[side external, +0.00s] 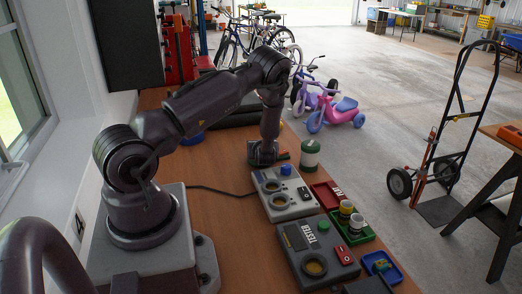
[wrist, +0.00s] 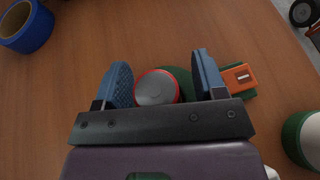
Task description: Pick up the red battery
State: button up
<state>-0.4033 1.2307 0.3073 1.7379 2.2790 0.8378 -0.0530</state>
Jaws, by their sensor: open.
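A round thing with a grey top and a red rim (wrist: 157,88), which looks like the red battery seen end-on, is between my fingers in the wrist view. My gripper (wrist: 161,72) is open, with one blue finger pad on each side of it. A gap shows on the right, and the left pad is very close to it. Its lower part is hidden by my gripper's bar. In the side external view, my gripper (side external: 263,160) is low over the far part of the wooden table, and I cannot make out the red-rimmed thing there.
A green piece with an orange block (wrist: 239,77) lies right beside my right finger. A green-and-white jar (side external: 310,154) stands close to my gripper's right. A blue ring (wrist: 26,26) lies at upper left. Grey devices (side external: 316,258) and small trays (side external: 366,238) fill the table's near right.

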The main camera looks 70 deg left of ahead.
jog(key=c, duration=1.1)
jog(key=shift+o, duration=0.2)
